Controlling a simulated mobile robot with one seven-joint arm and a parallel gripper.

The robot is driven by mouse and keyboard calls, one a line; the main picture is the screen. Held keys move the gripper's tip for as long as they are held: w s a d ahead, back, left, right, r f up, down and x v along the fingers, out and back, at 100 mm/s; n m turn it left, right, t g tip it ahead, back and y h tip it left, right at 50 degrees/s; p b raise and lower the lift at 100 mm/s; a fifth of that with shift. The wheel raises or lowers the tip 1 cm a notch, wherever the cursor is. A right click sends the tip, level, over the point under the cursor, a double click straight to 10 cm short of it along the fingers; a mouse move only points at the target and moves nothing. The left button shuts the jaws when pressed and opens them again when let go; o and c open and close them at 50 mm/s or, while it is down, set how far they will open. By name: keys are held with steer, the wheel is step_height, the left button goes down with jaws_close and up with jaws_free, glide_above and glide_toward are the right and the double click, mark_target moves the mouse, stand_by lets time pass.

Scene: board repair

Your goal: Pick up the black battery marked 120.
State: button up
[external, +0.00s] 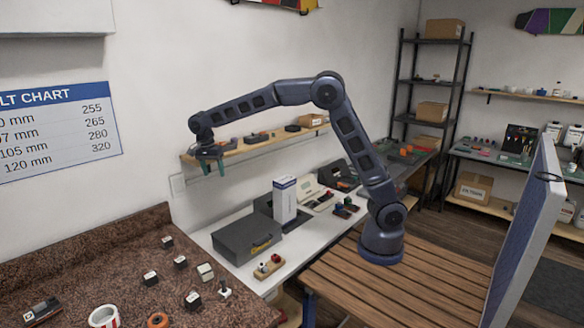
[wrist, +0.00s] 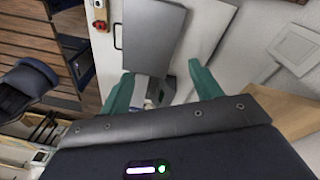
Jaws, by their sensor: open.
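Several small black blocks with pale labels sit spread on the brown speckled counter (external: 110,255) in the external view. They include one at the back (external: 167,242), one in the middle (external: 180,262), one to the left (external: 150,278) and one at the front (external: 193,300). Their markings are too small to read, so I cannot tell which is the battery marked 120. My gripper (external: 213,168) is open and empty, with green fingers pointing down, high above and behind the counter. The open fingers also show in the wrist view (wrist: 160,72); no black block is visible there.
A dark grey case (external: 246,238) and an upright white box (external: 285,200) stand on the white bench. The case also shows in the wrist view (wrist: 150,35). A wall shelf (external: 255,142) runs behind my gripper. A red-and-white roll (external: 104,317) and orange ring (external: 157,320) lie at the counter's front.

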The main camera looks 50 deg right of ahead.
steer(key=s+a+f+m+h, duration=0.1)
steer(key=a+f, duration=0.4)
steer(key=a, duration=0.3)
steer(key=s+a+f+m+h, duration=0.1)
steer(key=a+f, duration=0.3)
steer(key=a, duration=0.4)
steer(key=m+h, duration=0.1)
steer(key=m, duration=0.1)
glide_toward(179, 259)
steer(key=shift+t, duration=0.4)
steer(key=x, duration=0.7)
steer(key=s+x, duration=0.1)
steer(key=x, duration=0.2)
steer(key=shift+f, duration=0.15)
steer(key=shift+c, duration=0.2)
steer(key=c, duration=1.1)
